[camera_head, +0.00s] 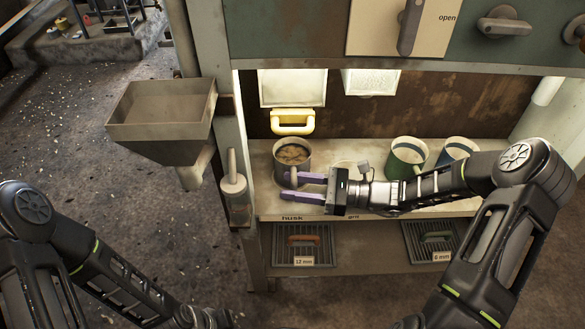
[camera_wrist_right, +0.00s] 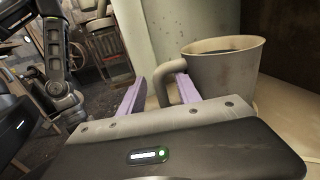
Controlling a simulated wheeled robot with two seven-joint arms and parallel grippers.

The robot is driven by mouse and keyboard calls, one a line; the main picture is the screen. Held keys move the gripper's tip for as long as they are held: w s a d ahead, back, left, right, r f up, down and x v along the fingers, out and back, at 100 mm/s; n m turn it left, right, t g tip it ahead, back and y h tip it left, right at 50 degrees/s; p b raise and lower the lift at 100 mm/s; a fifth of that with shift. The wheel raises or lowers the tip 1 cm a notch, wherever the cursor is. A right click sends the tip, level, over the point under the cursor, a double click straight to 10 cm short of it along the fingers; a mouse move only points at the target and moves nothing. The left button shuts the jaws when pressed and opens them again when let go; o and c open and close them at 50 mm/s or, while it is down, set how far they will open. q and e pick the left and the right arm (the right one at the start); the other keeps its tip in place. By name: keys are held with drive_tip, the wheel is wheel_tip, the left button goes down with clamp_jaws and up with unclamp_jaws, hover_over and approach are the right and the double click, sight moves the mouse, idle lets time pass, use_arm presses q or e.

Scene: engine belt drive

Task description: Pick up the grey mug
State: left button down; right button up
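The grey mug (camera_head: 280,164) stands upright on the pale shelf at the left, with brownish contents. It also shows in the right wrist view (camera_wrist_right: 225,75), with its handle toward my right gripper. My right gripper (camera_head: 286,184) reaches in from the right, in front of the mug. Its purple fingers are apart and show on either side of the handle in the right wrist view (camera_wrist_right: 162,82). I see a gap between the fingers and cannot tell whether either one touches the handle. My left arm is at the lower left; its gripper is outside the picture.
A green mug (camera_head: 405,158) and a blue-banded mug (camera_head: 458,148) stand farther right on the shelf (camera_head: 262,203). A yellow handle (camera_head: 293,121) is above the grey mug. A grey hopper (camera_head: 160,119) and a side post (camera_head: 234,170) are to the left. Grated drawers (camera_head: 303,245) sit below.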

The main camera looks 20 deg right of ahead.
drive_tip(key=shift+c, duration=0.4)
clamp_jaws()
idle(1.3)
